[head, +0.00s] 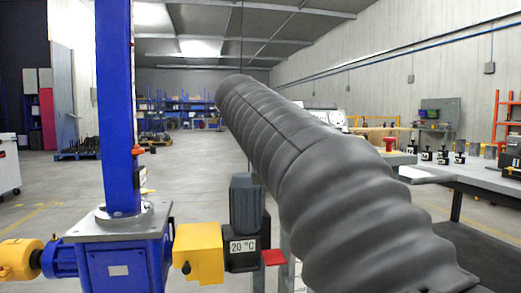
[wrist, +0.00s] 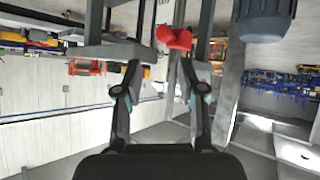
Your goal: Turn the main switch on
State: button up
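A red knob (wrist: 175,38) shows in the wrist view, near the right fingertip and beyond the gap between the fingers. It looks like a rotary handle, but I cannot tell for sure that it is the main switch. My gripper (wrist: 160,70) is open, with nothing between its fingers and a clear gap to the knob in the picture; the real distance is hard to tell. In the head view my gripper is not visible. A red knob (head: 389,144) stands at the left part of the right-hand bench there; I cannot tell whether it is the same one.
A blue screw jack column (head: 117,110) stands at left with a yellow block (head: 198,253) and a grey motor (head: 247,203) marked 20 °C. A grey bench (head: 470,183) runs along the right.

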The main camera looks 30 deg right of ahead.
jog(key=w+d+r+m+g+h, duration=0.1)
jog(key=w+d+r+m+h, duration=0.25)
jog(key=d+r, duration=0.2)
jog(key=shift+m+y, duration=0.35)
jog(key=x, duration=1.3)
jog(key=shift+s+d+r+b, duration=0.2)
jog(key=shift+s+r+b, duration=0.1)
jog(key=shift+r, duration=0.1)
grip_shut()
